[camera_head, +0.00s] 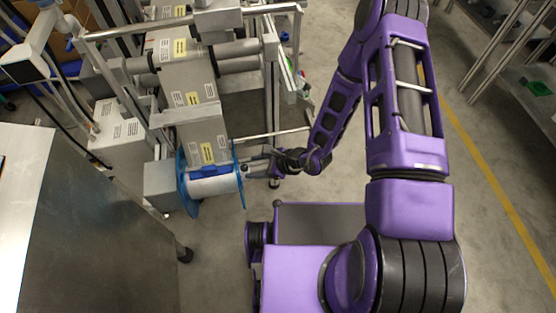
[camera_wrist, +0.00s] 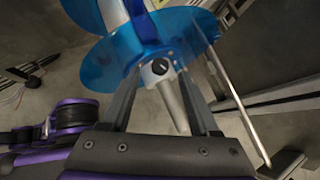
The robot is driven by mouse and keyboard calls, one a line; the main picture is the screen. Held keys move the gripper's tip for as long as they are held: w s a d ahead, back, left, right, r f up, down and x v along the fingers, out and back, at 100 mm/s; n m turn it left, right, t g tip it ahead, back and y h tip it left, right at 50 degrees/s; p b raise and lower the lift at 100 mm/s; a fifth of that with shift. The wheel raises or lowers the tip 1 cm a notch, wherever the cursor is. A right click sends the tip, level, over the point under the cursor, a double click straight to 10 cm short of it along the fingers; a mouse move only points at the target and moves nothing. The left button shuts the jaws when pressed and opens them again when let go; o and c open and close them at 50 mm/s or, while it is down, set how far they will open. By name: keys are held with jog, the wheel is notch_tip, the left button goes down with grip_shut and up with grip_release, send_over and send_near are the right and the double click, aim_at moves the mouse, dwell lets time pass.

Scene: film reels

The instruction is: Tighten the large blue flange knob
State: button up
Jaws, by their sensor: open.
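The blue flange (camera_head: 191,200) is part of a reel with a pale roll (camera_head: 213,186) on the machine's lower front. In the wrist view the translucent blue flange (camera_wrist: 105,65) fills the upper middle. A small round knob with a black centre (camera_wrist: 160,67) sits at the end of a grey shaft (camera_wrist: 172,98) by the flange. My gripper (camera_wrist: 160,78) is open, its two dark fingers on either side of the knob. I cannot tell whether they touch it. In the head view my gripper (camera_head: 252,164) is at the reel's right side, and the knob is too small to make out.
The grey machine (camera_head: 190,100) with rollers and metal bars rises behind the reel. A metal cabinet (camera_head: 85,240) stands at lower left. A thin metal rod (camera_wrist: 232,95) passes right of my fingers. The floor (camera_head: 480,230) at right is clear, with shelving at upper right.

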jog(key=p+v, duration=0.2)
jog(key=v, duration=1.3)
jog(key=shift+d, duration=0.1)
jog(key=shift+c, duration=0.2)
